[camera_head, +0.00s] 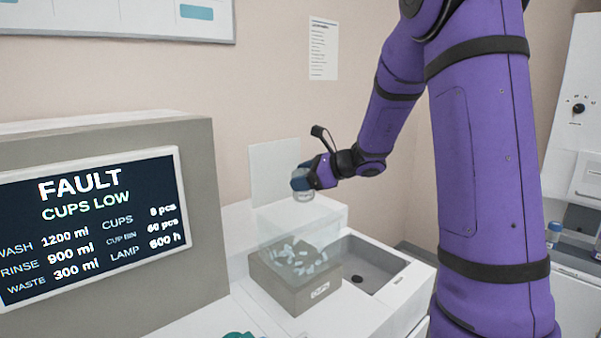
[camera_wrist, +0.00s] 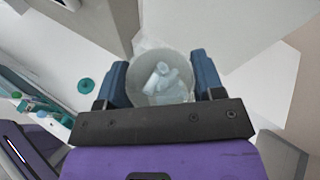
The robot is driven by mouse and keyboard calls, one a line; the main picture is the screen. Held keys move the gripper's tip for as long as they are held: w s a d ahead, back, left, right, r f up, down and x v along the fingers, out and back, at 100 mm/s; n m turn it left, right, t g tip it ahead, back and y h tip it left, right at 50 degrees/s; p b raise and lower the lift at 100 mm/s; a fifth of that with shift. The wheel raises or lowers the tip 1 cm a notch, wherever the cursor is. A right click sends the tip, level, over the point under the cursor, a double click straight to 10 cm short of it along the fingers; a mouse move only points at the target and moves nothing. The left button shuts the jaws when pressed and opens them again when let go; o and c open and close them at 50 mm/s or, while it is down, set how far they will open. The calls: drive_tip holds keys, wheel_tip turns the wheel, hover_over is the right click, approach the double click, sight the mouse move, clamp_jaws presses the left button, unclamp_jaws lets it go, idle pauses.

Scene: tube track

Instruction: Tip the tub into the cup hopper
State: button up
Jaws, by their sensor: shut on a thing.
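My gripper (camera_head: 301,179) is shut on a small clear tub (camera_head: 304,194), held above the cup hopper at the back. In the wrist view the tub (camera_wrist: 142,85) sits between the two blue fingers, with several whitish cups (camera_wrist: 163,79) inside it. The tub looks near upright in the head view; a slight tilt is hard to judge. The cup hopper (camera_head: 283,292) is a grey-brown box with clear raised walls and a label on its front. Several pale cups (camera_head: 297,258) lie in it.
A sink-like basin (camera_head: 362,268) lies just right of the hopper. A large screen (camera_head: 90,225) at left reads "FAULT, CUPS LOW". A white upright panel (camera_head: 275,172) stands behind the hopper. A green round thing (camera_wrist: 86,86) shows in the wrist view.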

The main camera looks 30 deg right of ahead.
sight(312, 193)
drive_tip(key=shift+d+f+n+t+h, duration=0.1)
drive_tip(key=shift+f+n+t+h, duration=0.35)
drive_tip(key=shift+f+n, duration=0.45)
drive_tip(key=shift+d+f+n+t+h, duration=0.1)
drive_tip(key=shift+n+t+h, duration=0.15)
drive_tip(key=shift+n+t, duration=0.4)
drive_tip(key=shift+f+n+t, duration=0.3)
drive_tip(key=shift+f+n, duration=0.2)
drive_tip(key=shift+n, duration=0.25)
idle(0.4)
drive_tip(key=shift+w+f+n+t, duration=0.1)
drive_tip(key=shift+f+n+t, duration=0.2)
drive_tip(key=shift+f+n, duration=0.3)
drive_tip(key=shift+h, duration=0.3)
drive_tip(key=shift+f+n+t, duration=0.15)
drive_tip(key=shift+n+t, duration=0.25)
drive_tip(key=shift+n, duration=0.4)
